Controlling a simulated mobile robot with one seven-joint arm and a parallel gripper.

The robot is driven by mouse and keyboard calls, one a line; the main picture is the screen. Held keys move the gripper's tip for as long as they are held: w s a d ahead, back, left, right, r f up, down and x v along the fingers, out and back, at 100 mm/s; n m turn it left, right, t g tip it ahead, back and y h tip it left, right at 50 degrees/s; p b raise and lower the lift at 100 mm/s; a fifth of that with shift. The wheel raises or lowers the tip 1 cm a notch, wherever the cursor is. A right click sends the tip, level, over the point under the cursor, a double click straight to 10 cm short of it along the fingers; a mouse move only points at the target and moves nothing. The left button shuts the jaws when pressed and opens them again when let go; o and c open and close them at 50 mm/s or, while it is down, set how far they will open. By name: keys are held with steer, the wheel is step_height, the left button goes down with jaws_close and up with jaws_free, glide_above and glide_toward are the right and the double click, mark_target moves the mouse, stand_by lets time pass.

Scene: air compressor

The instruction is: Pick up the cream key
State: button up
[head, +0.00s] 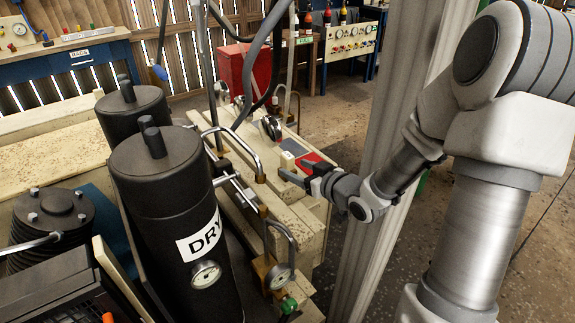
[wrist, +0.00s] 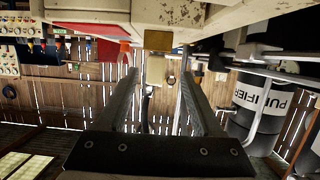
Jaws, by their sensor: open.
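My gripper (head: 293,169) reaches left from the arm, just above the cream beam of the compressor frame. Its two fingers are apart, with nothing held between them. A small cream block (head: 287,158), which may be the cream key, stands close to the fingertips in the head view. In the wrist view my gripper (wrist: 159,74) is open, and a small cream piece (wrist: 155,69) shows between and beyond the fingertips, under a tan square face (wrist: 158,40). I cannot tell for certain that either piece is the key.
A black cylinder marked DRY (head: 165,215) and bent metal pipes (head: 238,140) stand left of my gripper. A red piece (head: 312,159) lies beside the fingers. A pale post (head: 375,190) rises near my arm. A black PURIFIER cylinder (wrist: 262,105) is at right in the wrist view.

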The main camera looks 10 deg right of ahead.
mark_target(290, 166)
steer(key=x, duration=0.3)
steer(key=shift+w+f+b, duration=0.1)
steer(key=shift+w+b, duration=0.1)
steer(key=shift+b, duration=0.1)
steer(key=x, duration=0.2)
steer(key=b+x, duration=0.1)
steer(key=x, duration=0.1)
steer(key=shift+w+d+f+b, duration=0.1)
steer(key=shift+w+f+b, duration=0.2)
steer(key=shift+w, duration=0.4)
steer(key=shift+c, duration=0.3)
jaws_close()
